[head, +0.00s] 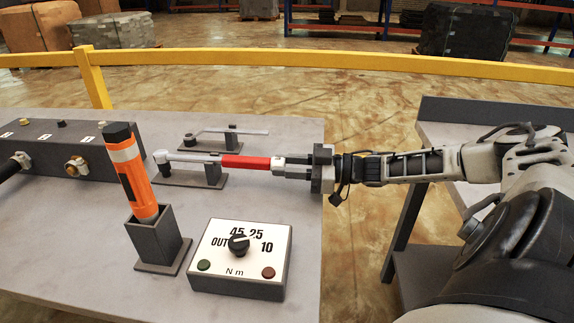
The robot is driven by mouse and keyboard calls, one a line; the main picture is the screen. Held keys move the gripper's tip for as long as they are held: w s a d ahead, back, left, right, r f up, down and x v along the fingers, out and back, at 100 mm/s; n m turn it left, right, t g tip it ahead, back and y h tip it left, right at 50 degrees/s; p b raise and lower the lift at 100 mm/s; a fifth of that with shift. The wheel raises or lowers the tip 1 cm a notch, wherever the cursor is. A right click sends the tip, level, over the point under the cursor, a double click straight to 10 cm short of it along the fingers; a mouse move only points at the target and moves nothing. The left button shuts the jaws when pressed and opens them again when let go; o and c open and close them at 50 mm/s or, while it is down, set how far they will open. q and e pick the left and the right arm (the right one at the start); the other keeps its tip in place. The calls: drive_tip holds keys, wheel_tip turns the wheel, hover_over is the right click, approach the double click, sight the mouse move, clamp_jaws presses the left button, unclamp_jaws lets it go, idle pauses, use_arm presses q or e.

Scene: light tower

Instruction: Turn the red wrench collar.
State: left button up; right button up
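The red wrench collar (246,162) is on a long wrench whose round silver head (161,157) points left. The wrench lies level across a dark grey stand (205,180) on the table. My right gripper (278,166) comes in from the right at the table's right edge. Its fingers are close together around the right end of the red part and hide that end of the wrench. My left gripper is not in view.
A dial box (238,262) marked N m sits in front. An orange and black cylinder (138,183) stands tilted in a grey holder (157,240). Another lever (231,131) on a stand lies behind the wrench. A dark box with buttons (45,150) is at left. A yellow rail (330,61) runs behind.

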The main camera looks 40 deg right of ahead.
drive_tip(key=shift+r+p, duration=0.15)
drive_tip(key=shift+p, duration=0.45)
drive_tip(key=shift+f+m, duration=0.2)
drive_tip(key=shift+m, duration=0.1)
drive_tip(key=o, duration=1)
drive_tip(key=shift+c, duration=0.2)
drive_tip(key=shift+s, duration=0.1)
drive_tip(key=v, duration=1.6)
drive_tip(key=shift+p, duration=0.4)
drive_tip(key=shift+r, duration=0.1)
